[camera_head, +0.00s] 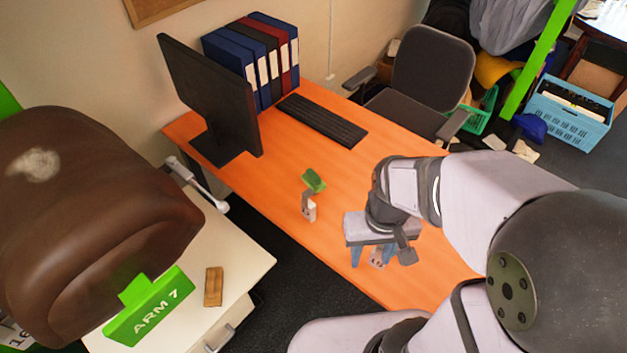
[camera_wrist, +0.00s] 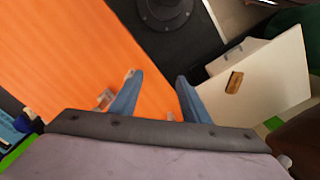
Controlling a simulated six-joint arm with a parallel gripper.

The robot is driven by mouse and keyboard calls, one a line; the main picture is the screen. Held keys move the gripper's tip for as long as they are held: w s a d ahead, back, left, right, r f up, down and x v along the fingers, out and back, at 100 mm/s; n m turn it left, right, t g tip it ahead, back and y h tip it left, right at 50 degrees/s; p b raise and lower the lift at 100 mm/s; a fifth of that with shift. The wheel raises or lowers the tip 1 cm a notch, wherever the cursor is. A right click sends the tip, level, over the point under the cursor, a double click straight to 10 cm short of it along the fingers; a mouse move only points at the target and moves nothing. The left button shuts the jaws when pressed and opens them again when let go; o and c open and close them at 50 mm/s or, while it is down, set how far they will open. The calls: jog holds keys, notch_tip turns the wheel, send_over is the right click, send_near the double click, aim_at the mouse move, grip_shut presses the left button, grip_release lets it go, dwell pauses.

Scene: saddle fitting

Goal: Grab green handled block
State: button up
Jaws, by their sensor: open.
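A small green piece (camera_head: 314,181), which looks like the green handled block, lies on the orange desk (camera_head: 270,205) left of my gripper in the head view. A grey and pale block (camera_head: 309,210) is just in front of it; I cannot tell whether they touch. My gripper (camera_head: 382,260) is over the desk's near right part, with its two blue fingers apart. A small pale block (camera_head: 377,258) shows between the fingers in the head view. In the wrist view my gripper (camera_wrist: 157,84) is open, and a greyish block (camera_wrist: 105,98) shows beside the left finger. I cannot clearly make out the green handled block there.
A monitor (camera_head: 212,95), a keyboard (camera_head: 322,120) and several binders (camera_head: 265,60) stand toward the back of the desk. The desk's middle is mostly clear.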

jog(key=shift+r, duration=0.15)
notch_tip(320, 180, up, 5)
jog(key=w+a+f+m+t+y+b, duration=0.1)
jog(key=w+a+f+m+y+b, duration=0.15)
jog(key=w+b, duration=0.3)
jog(key=w+a+f+m+t+y+b, duration=0.1)
jog(key=w+a+f+m+t+b, duration=0.1)
jog(key=w+a+m+b, duration=0.4)
notch_tip(320, 180, up, 4)
jog(key=f+m+t+y+b, duration=0.1)
jog(key=m+t+y+b, duration=0.5)
jog(key=m+t+b, duration=1.2)
send_over(319, 180)
jog(key=w+a+b, duration=0.1)
jog(key=w+b, duration=0.1)
jog(key=b, duration=0.6)
jog(key=m+g, duration=0.3)
jog(key=g, duration=0.3)
notch_tip(319, 180, down, 34)
jog(key=shift+r+p, duration=0.1)
jog(key=shift+p, duration=0.35)
jog(key=shift+x, duration=2.55)
